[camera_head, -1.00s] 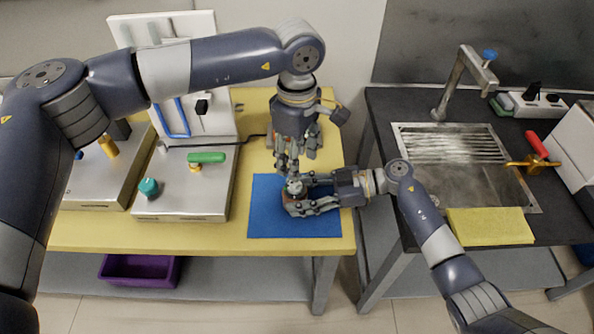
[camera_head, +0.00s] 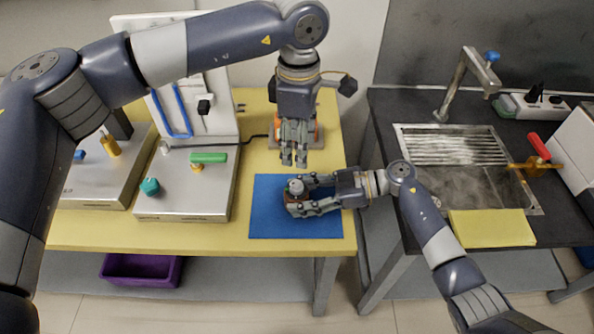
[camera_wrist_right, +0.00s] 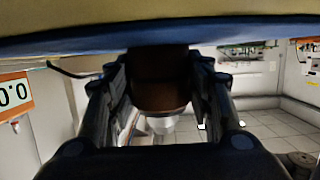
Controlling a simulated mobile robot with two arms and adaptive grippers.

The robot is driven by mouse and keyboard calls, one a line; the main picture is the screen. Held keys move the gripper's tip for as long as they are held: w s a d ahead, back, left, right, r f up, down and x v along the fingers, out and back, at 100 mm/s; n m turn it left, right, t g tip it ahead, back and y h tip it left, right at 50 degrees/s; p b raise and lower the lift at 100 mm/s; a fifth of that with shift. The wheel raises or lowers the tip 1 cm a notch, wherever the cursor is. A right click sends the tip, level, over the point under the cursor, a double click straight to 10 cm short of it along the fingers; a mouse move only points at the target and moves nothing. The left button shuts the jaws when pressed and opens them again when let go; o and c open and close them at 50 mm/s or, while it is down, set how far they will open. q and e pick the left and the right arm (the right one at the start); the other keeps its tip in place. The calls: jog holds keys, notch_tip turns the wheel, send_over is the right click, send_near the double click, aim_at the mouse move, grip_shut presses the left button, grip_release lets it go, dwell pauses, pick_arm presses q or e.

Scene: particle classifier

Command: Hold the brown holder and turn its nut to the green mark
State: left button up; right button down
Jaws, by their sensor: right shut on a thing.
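The brown holder (camera_head: 292,197) stands over the blue mat (camera_head: 265,222) near the front of the yellow table. My right gripper (camera_head: 290,203) reaches in from the right and is shut on it. In the right wrist view the brown holder (camera_wrist_right: 158,82) is between both fingers, and that view looks upside down. The grey nut (camera_head: 296,186) tops the holder; it also shows in the right wrist view (camera_wrist_right: 162,124). The green mark is too small to make out. My left gripper (camera_head: 293,163) points down behind the holder, apart from it. Its finger gap is unclear.
A device with a green handle (camera_head: 208,157) and teal knob (camera_head: 149,187) stands left of the mat. A grey-based device with orange parts (camera_head: 312,133) is behind my left gripper. A sink (camera_head: 455,180) is at right.

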aim_at(297, 183)
pick_arm(q)
jog(key=f+n, duration=0.5)
jog(key=f, duration=0.1)
jog(key=f+n, duration=0.6)
jog(key=shift+w+a+f+n, duration=0.15)
jog(key=shift+a+f+n, duration=0.05)
jog(key=shift+n, duration=0.1)
dwell(0.3)
jog(key=c, duration=1.1)
